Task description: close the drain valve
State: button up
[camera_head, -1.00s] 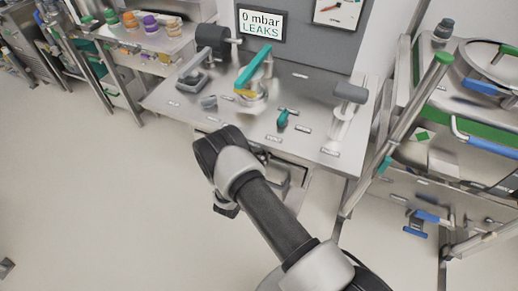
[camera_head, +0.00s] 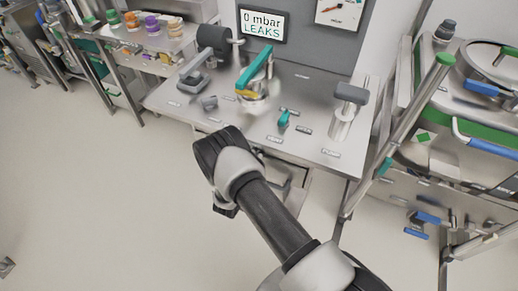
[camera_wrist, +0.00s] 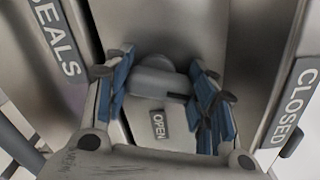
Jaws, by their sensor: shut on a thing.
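In the wrist view, my gripper (camera_wrist: 162,98) has its blue-padded fingers on both sides of a grey rounded valve handle (camera_wrist: 153,80) and is shut on it. An OPEN label (camera_wrist: 159,125) shows just below the handle, between the fingers. A CLOSED label (camera_wrist: 295,108) is on the right side and a partly cut SEALS label (camera_wrist: 57,37) on the left. In the head view, my arm reaches below the front edge of the steel workbench (camera_head: 180,113); my fingertips and the handle are hidden there.
On the workbench stand a teal-handled fitting (camera_head: 255,68), a small teal valve (camera_head: 284,119) and a grey-topped post (camera_head: 345,112). The screen (camera_head: 263,24) reads 0 mbar LEAKS. A steel frame with a green-tipped bar (camera_head: 422,95) stands close on the right.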

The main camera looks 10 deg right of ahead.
jog(key=shift+n, duration=2)
jog(key=o, duration=1.1)
jog(key=shift+a, duration=0.1)
jog(key=v, duration=1.1)
jog(key=shift+s+a, duration=0.2)
jog(key=shift+s, duration=0.15)
jog(key=shift+f, duration=0.1)
